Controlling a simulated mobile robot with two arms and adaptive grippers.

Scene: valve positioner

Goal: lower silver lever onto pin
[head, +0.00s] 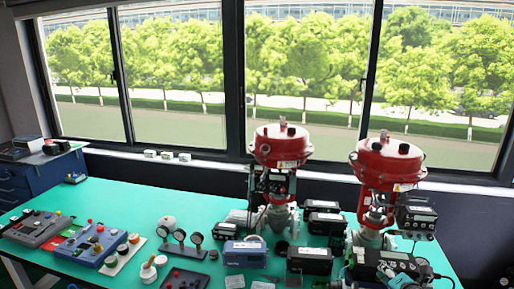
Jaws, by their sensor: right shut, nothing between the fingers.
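Two valves with red round actuators stand on the green table: one near the middle (281,146) and one on the right (388,161). Black positioner units are fixed to or stand beside their stems. The silver lever and the pin are too small to make out among the metal parts below the actuators. My right gripper (388,269) is at the bottom right, low in front of the right valve. It is shut and empty, small and partly lost against the dark units around it. My left gripper is out of view.
The green table (130,199) holds grey and blue control panels (92,244) at left and three gauges on a stand (182,243). A blue-grey box (245,253) and several black units crowd the front middle. Windows stand behind.

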